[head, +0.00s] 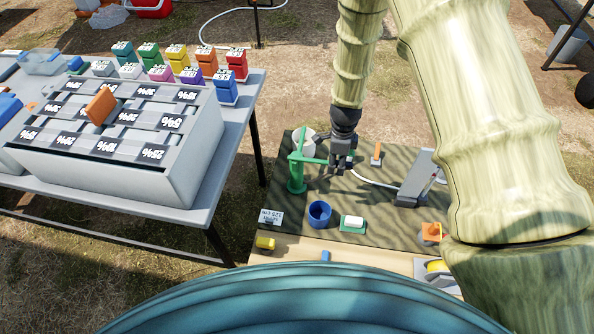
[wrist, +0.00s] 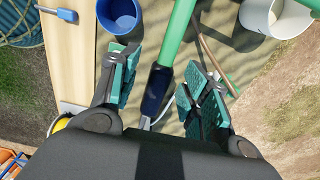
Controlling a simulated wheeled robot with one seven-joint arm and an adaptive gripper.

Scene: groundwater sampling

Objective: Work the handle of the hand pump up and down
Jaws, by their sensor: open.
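The green hand pump (head: 297,174) stands upright on a dark mat on the bench, in the middle of the head view. Its green handle (head: 313,161) reaches right, towards my gripper (head: 341,162). In the wrist view the green handle (wrist: 179,32) ends in a dark grip (wrist: 156,90). This grip lies between the two spread, green-padded fingers of my gripper (wrist: 160,66), with a gap visible on each side. The fingers are open and hold nothing. The head view does not show clearly how far the fingers reach around the grip.
A blue cup (head: 319,214) and a white-and-green block (head: 352,223) stand in front of the pump. A white bucket (head: 304,143) stands behind it. A grey device (head: 414,180) is to the right. A table (head: 222,132) with a sloped rack stands left.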

